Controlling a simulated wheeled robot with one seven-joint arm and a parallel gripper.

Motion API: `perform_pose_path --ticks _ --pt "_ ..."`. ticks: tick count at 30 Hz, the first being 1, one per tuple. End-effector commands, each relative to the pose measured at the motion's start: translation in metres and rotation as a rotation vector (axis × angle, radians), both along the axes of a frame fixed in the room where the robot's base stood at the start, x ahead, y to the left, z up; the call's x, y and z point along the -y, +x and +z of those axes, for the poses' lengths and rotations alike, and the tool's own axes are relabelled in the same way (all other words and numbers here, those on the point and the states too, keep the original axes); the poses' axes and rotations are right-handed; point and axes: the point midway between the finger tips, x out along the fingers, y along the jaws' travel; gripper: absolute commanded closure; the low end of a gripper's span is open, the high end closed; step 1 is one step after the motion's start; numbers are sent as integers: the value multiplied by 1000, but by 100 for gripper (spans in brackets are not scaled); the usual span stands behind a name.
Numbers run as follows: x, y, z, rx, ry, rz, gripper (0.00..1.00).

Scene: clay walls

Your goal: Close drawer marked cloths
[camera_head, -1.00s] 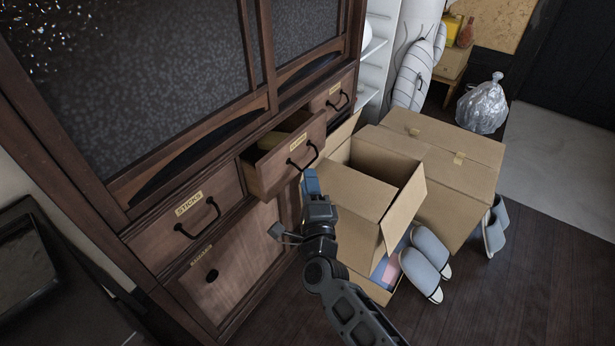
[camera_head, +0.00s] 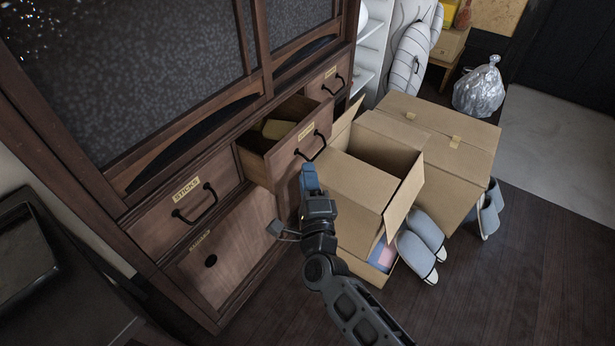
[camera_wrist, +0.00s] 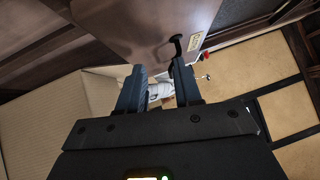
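The middle top drawer (camera_head: 290,163) of the dark wooden cabinet stands pulled out, with yellowish items (camera_head: 277,129) inside. Its front has a black bar handle (camera_head: 311,147) and a small label (camera_head: 306,130) too small to read. My gripper (camera_head: 308,170) is just below and in front of this handle. In the wrist view, my gripper (camera_wrist: 158,66) has its fingers apart with nothing visibly held. The dark handle (camera_wrist: 176,44) shows just beyond the right fingertip; I cannot tell if they touch.
Another shut drawer (camera_head: 333,82) is to the right. An open cardboard box (camera_head: 357,190) stands close to the right of my gripper, with a larger box (camera_head: 440,130) behind. Slippers (camera_head: 421,245) lie on the floor.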

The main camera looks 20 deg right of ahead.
Motion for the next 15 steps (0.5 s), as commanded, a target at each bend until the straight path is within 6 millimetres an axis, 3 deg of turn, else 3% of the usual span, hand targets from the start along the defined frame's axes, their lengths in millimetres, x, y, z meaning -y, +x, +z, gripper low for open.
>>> perform_pose_path --ticks 9,15 --pt "-9 -48 -7 -2 -1 1 66" --pt "-13 -69 -11 -1 -1 1 66"
